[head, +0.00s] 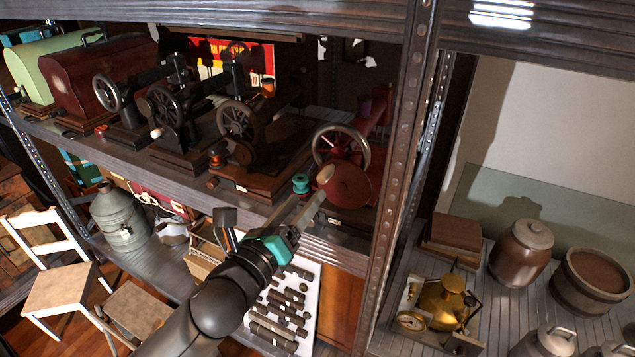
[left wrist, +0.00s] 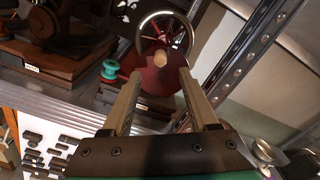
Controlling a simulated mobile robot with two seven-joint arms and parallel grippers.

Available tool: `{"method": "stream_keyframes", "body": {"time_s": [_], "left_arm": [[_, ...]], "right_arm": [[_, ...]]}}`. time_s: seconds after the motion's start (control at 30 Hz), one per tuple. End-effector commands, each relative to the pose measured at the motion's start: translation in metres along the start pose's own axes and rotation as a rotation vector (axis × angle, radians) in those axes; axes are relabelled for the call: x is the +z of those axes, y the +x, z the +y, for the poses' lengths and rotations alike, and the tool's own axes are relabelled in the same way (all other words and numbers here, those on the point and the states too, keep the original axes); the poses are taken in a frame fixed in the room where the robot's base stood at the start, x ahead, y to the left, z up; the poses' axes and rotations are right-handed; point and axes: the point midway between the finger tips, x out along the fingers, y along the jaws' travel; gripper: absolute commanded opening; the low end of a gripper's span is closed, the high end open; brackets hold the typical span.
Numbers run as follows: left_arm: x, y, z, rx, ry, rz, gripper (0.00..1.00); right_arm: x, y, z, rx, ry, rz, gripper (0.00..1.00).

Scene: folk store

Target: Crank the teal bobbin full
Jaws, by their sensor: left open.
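The teal bobbin (head: 300,183) sits upright at the front left of a red sewing machine (head: 348,188) on the shelf; it also shows in the left wrist view (left wrist: 110,69). The machine has a spoked metal handwheel (head: 340,132) and a red disc. A pale wooden knob (head: 325,174) sticks out from the disc toward me. My left gripper (head: 314,205) is open and empty, just in front of the machine. In the left wrist view the knob (left wrist: 160,58) appears between and beyond the gripper's fingertips (left wrist: 161,75). The bobbin is left of the fingers. My right gripper is out of view.
A steel post (head: 400,150) stands close to the right of the red machine. Several dark sewing machines (head: 240,130) fill the shelf to the left. The shelf's front edge (head: 225,205) runs below. A white board with dark bars (head: 290,300) lies lower down.

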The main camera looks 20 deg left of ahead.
Motion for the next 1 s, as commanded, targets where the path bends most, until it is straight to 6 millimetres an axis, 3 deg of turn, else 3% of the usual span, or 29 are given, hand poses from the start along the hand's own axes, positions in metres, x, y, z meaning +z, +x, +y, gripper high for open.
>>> {"method": "stream_keyframes", "body": {"time_s": [0.67,1.0], "left_arm": [[0.001,0.083,-0.001,-0.001,-0.003,-0.001,0.6],[0.0,0.083,0.0,0.0,-0.003,0.001,0.6]], "right_arm": [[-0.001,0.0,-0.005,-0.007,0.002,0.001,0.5],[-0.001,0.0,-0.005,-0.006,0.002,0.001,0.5]]}}
